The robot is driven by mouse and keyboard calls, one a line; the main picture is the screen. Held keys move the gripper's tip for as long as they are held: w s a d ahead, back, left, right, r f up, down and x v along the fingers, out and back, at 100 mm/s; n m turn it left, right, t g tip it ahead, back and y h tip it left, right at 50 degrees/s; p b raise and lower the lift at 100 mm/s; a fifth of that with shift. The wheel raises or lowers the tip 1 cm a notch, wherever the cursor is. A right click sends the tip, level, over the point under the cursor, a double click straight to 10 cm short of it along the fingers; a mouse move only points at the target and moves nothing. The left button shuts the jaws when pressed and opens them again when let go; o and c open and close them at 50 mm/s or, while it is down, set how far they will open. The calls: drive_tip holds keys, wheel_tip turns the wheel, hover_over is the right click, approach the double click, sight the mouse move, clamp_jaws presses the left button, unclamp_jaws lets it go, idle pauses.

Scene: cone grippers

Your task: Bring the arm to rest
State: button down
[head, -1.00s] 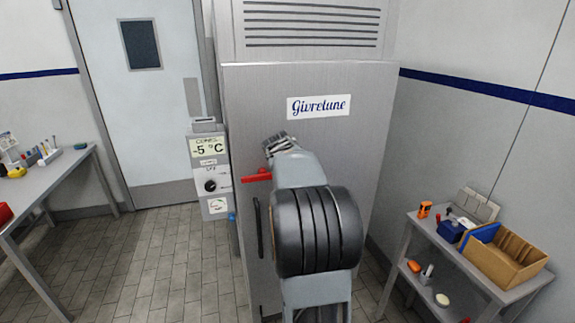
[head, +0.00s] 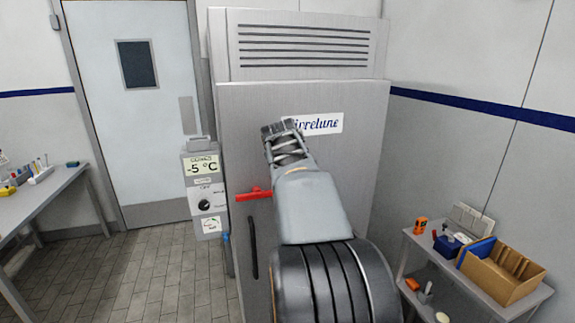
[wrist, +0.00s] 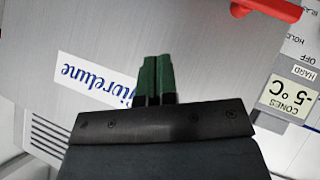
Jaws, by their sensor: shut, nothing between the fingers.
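My gripper (head: 279,128) is raised in front of the grey freezer cabinet (head: 235,130) in the head view, near its white name label (head: 322,124) and covering part of it. In the wrist view the green fingers (wrist: 155,80) lie side by side, shut and empty. The wrist view shows the cabinet front upside down, with the label (wrist: 100,80) left of the fingers. I cannot tell how far the fingers are from the cabinet face.
A red latch (head: 253,194) sticks out from the cabinet door, left of my arm. A control box (head: 205,190) reading -5 °C is on the cabinet's left side. A shelf table with a cardboard box (head: 500,275) stands right. A workbench (head: 40,195) stands left.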

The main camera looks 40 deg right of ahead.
idle(0.5)
drive_tip(key=s+a+f+m+g+y, duration=0.15)
drive_tip(key=s+a+f+y, duration=0.25)
drive_tip(key=a+f, duration=0.7)
drive_tip(key=s+a+f+n+y, duration=0.1)
drive_tip(key=s+a+f, duration=0.1)
drive_tip(key=a, duration=0.5)
drive_tip(key=s+a+f+n+y, duration=0.1)
drive_tip(key=s+a+f+n, duration=0.1)
drive_tip(key=a, duration=0.5)
drive_tip(key=s+a+f+n+y, duration=0.1)
drive_tip(key=s+a+f, duration=0.3)
drive_tip(key=a, duration=0.3)
drive_tip(key=shift+s+g+y, duration=0.35)
drive_tip(key=shift+s+y, duration=0.05)
drive_tip(key=shift+s, duration=0.5)
drive_tip(key=c, duration=1.8)
unclamp_jaws()
drive_tip(key=shift+n, duration=0.25)
